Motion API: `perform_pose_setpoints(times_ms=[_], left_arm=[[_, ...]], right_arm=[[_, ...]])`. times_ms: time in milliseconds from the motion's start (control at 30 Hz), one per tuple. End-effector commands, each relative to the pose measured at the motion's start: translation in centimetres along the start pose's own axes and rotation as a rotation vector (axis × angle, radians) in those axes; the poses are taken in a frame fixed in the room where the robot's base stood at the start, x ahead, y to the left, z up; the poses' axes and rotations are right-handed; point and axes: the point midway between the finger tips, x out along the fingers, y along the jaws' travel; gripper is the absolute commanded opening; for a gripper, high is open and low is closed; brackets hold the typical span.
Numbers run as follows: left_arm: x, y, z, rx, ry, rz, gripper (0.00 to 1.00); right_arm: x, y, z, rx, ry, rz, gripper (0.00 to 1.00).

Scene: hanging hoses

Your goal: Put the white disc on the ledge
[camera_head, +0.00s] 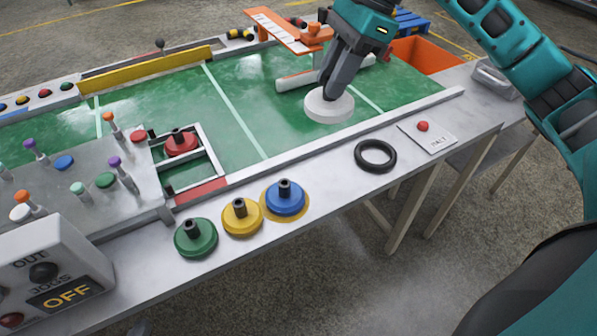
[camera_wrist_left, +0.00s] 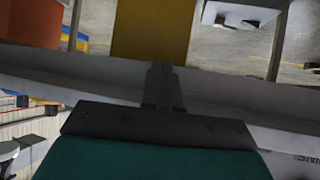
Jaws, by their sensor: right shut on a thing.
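The white disc (camera_head: 329,107) is in my right gripper (camera_head: 331,88), over the right part of the green playing surface, beside the near rail. The gripper is shut on its top, and I cannot tell how high it is above the surface. The grey ledge (camera_head: 326,187) runs along the near side of the table. On it stand a green disc (camera_head: 195,239), a yellow disc (camera_head: 242,218) and a blue disc (camera_head: 285,200) on a yellow round patch. My left gripper (camera_wrist_left: 163,82) shows only in the left wrist view, its fingers together with nothing visible between them.
A black ring (camera_head: 375,156) and a card with a red ball (camera_head: 423,127) lie on the ledge to the right. A red disc (camera_head: 181,143) sits in a framed slot. A grey OFF box (camera_head: 50,265) stands near left. The ledge between blue disc and ring is clear.

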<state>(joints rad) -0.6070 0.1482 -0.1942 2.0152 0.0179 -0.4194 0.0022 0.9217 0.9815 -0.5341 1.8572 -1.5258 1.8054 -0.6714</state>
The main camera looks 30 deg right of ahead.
Motion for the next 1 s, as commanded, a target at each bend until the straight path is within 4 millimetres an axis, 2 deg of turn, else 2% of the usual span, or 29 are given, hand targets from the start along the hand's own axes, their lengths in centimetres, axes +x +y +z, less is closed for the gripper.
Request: perform_pose_setpoints(times_ms=[100, 300, 500, 767, 1000], left_arm=[[0.3, 0.2, 0.6, -0.002, -0.005, 0.004, 0.0], [0.5, 0.6, 0.7, -0.004, -0.006, 0.015, 0.0], [0.8, 0.8, 0.5, -0.005, 0.004, 0.02, 0.0], [1.1, 0.7, 0.0, -0.002, 0.012, 0.02, 0.0], [1.2, 0.7, 0.1, -0.002, 0.013, 0.022, 0.0]], right_arm=[[2.8, 0.1, -1.2, 0.002, 0.003, 0.007, 0.0], [7.9, 0.2, -3.3, 0.001, 0.003, 0.008, 0.0], [12.1, 0.1, -5.0, 0.0, 0.001, 0.005, 0.0], [14.1, 0.1, -5.8, -0.002, 0.001, 0.002, 0.0], [17.2, 0.1, -7.1, -0.001, 0.0, 0.004, 0.0]])
